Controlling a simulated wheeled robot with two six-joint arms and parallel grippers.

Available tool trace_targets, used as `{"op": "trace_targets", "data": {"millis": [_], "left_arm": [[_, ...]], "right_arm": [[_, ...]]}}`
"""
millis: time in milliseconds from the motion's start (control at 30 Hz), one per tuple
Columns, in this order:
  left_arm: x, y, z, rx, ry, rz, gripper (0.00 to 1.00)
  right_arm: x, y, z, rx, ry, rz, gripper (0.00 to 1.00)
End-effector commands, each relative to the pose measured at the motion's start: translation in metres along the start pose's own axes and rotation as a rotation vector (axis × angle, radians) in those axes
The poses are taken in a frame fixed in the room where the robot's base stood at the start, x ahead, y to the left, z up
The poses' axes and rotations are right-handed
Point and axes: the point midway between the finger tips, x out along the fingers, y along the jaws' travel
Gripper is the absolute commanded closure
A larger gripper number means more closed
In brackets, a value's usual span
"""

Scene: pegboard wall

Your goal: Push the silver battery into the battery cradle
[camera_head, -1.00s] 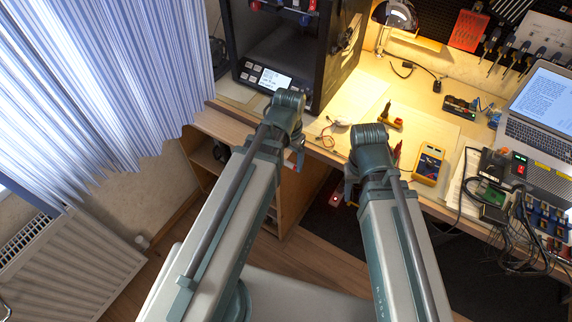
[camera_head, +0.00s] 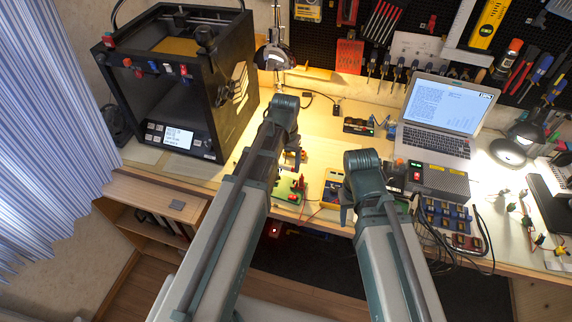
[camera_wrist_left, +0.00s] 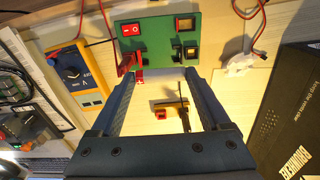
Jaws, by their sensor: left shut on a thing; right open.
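A green board (camera_wrist_left: 158,38) with a red rocker switch, an orange-topped button and small black holders lies at the top of the left wrist view. It also shows in the head view (camera_head: 287,192). I cannot tell its battery cradle apart, nor a silver battery. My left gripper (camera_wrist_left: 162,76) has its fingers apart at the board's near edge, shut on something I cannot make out. A small yellow-and-black piece (camera_wrist_left: 170,104) with a red end shows between its fingers. In the head view my left gripper (camera_head: 294,160) is partly hidden by its arm. My right gripper (camera_head: 348,208) is open by the table's front edge.
A yellow multimeter (camera_head: 331,188) lies between the grippers. A black 3D printer (camera_head: 172,90) stands at the left. A laptop (camera_head: 445,115), blue bins (camera_head: 445,213) and loose cables fill the right. A white piece with red wires (camera_wrist_left: 240,60) lies beside the board.

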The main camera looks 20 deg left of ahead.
Motion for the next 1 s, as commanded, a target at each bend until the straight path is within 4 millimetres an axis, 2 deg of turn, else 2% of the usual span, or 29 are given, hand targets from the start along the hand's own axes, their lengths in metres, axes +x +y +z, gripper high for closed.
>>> {"op": "trace_targets", "data": {"millis": [267, 800, 1000], "left_arm": [[0.007, 0.000, 0.000, 0.000, 0.000, 0.000, 0.74], [0.053, 0.000, 0.000, 0.001, 0.000, 0.000, 0.74], [0.056, 0.000, 0.000, 0.001, 0.000, 0.000, 0.74]], "right_arm": [[0.007, -0.001, 0.000, 0.000, 0.000, 0.000, 0.50], [0.053, -0.005, -0.003, 0.000, 0.000, 0.000, 0.50], [0.056, -0.005, -0.003, 0.000, 0.000, 0.000, 0.50]]}}
